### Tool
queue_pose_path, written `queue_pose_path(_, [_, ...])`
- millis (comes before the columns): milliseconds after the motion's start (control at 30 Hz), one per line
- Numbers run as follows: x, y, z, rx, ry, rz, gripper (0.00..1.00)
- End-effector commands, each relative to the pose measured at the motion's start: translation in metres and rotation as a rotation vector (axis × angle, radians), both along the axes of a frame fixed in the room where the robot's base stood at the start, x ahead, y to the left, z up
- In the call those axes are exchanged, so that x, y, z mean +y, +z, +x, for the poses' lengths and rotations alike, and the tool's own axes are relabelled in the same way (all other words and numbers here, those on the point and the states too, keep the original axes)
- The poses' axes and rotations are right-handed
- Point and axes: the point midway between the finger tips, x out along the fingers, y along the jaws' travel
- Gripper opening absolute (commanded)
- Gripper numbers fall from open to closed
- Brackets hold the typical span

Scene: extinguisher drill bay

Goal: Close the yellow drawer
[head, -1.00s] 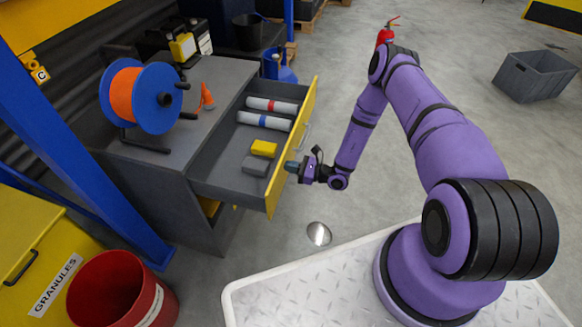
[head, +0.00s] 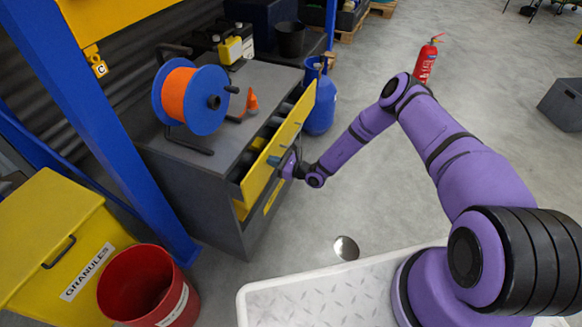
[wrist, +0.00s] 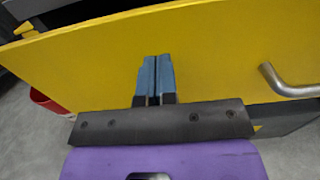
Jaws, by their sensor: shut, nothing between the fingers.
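My gripper (head: 276,160) is at the outer face of the drawer front. In the wrist view its two blue fingertips (wrist: 156,62) are together, empty, and point at the yellow panel left of the handle. They look touching or very close to it.
An orange reel with blue flanges (head: 190,97) and a small orange cone (head: 251,101) stand on the cabinet top. A blue cylinder (head: 320,105) and a red extinguisher (head: 425,62) stand beyond. A red bucket (head: 145,285) and yellow granules bin (head: 55,235) are at left.

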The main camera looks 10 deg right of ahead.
Motion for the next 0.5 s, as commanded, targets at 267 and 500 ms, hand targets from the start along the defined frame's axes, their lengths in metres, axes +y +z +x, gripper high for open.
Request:
queue_pose_path(267, [0.041, 0.0, 0.029, -0.001, 0.0, -0.001, 0.0])
queue_pose_path(500, [0.056, 0.0, 0.04, 0.0, 0.0, 0.0, 0.0])
